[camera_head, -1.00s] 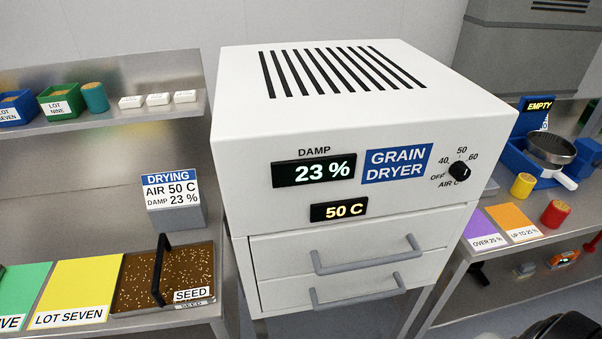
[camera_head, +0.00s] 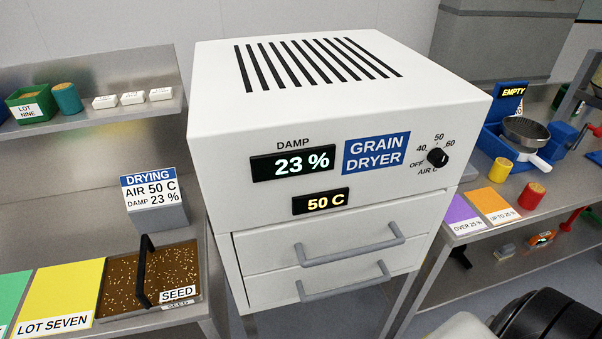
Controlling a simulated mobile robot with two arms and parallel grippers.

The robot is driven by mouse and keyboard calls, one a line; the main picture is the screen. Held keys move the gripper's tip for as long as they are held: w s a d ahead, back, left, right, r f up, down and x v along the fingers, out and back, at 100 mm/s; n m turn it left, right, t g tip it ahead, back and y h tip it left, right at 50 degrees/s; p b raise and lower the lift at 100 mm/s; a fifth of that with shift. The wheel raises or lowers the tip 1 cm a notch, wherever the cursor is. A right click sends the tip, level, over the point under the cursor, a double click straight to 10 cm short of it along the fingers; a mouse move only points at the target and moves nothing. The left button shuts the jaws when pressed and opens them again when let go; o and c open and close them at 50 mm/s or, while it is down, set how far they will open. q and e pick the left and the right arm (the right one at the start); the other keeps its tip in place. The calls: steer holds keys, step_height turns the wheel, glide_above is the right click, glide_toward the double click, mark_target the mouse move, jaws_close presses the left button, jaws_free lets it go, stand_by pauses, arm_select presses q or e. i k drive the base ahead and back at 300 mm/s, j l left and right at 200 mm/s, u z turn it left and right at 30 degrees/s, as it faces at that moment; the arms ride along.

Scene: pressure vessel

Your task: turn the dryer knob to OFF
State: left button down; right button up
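The grain dryer (camera_head: 330,220) is a white box with top vents and two drawers with grey handles. Its black round dryer knob (camera_head: 438,158) is at the right of the front panel. The marks OFF, 40, 50 and 60 stand around the knob, with AIR C below. The knob's pointer is too small to read surely. The temperature display (camera_head: 321,202) reads 50 C and the damp display (camera_head: 292,164) reads 23 %. Nothing touches the knob. Neither gripper's fingers show; a black and white part of my arm is at the bottom right.
A seed tray (camera_head: 200,292) with a black handle and a drying sign (camera_head: 153,195) are on the left bench. The right bench holds a blue scale (camera_head: 491,140) with a pan, a yellow jar (camera_head: 501,169) and a red jar (camera_head: 531,196). The space before the knob is clear.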

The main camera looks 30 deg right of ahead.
mark_target(438, 157)
steer(key=k+z, duration=0.1)
steer(key=z, duration=2.1)
